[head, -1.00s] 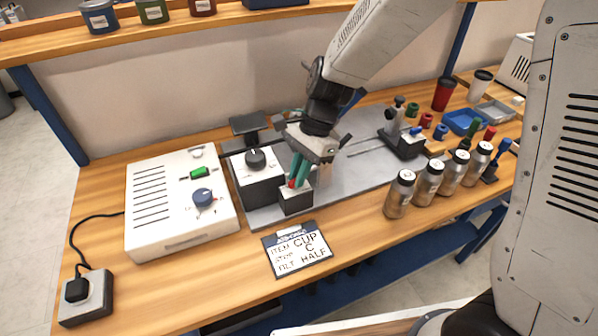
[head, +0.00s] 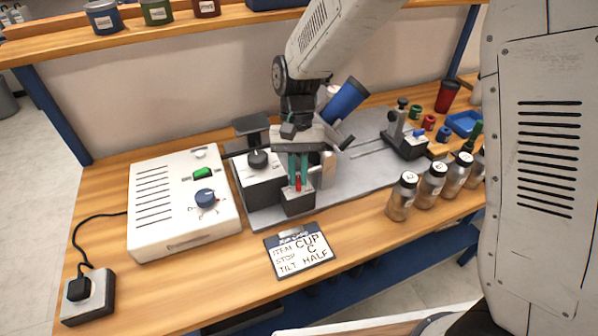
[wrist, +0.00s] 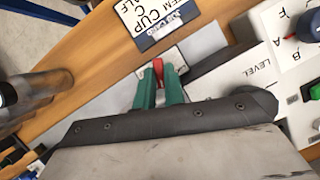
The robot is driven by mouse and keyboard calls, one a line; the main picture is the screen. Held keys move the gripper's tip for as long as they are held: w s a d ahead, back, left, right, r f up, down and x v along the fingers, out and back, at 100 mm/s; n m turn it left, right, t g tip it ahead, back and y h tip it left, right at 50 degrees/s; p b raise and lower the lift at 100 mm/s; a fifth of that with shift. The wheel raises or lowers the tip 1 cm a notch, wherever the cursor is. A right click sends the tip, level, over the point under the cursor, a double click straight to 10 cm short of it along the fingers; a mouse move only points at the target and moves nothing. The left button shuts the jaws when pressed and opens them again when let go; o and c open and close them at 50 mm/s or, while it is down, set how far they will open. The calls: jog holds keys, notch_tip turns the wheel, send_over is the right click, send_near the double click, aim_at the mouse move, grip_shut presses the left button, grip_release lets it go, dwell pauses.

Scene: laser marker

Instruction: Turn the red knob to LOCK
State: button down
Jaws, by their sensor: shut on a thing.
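The red knob (head: 298,184) stands on top of a small dark block with a light top plate (head: 298,203), at the front of the grey machine base. My gripper (head: 298,178) points down over this block, its green fingers on either side of the knob. In the wrist view the red knob (wrist: 158,71) shows between the two green fingertips (wrist: 159,82), which are closed on it. The fingers hide part of the knob and of the plate's markings, so I cannot read which way it points.
A black dial (head: 257,159) sits on the white-topped box just left of my gripper. A blue tilted cup (head: 347,99) is behind it. A white power unit (head: 180,215) stands left, a card (head: 300,250) lies in front, and several bottles (head: 402,196) stand right.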

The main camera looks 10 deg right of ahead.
jog(key=shift+a+n+h, duration=0.2)
jog(key=shift+n+h, duration=0.6)
jog(key=shift+n, duration=1.1)
jog(key=c, duration=1.8)
grip_release()
jog(key=shift+o, duration=0.2)
jog(key=shift+r, duration=0.1)
jog(key=v, duration=0.7)
jog(key=shift+r, duration=0.35)
jog(key=shift+w, duration=0.1)
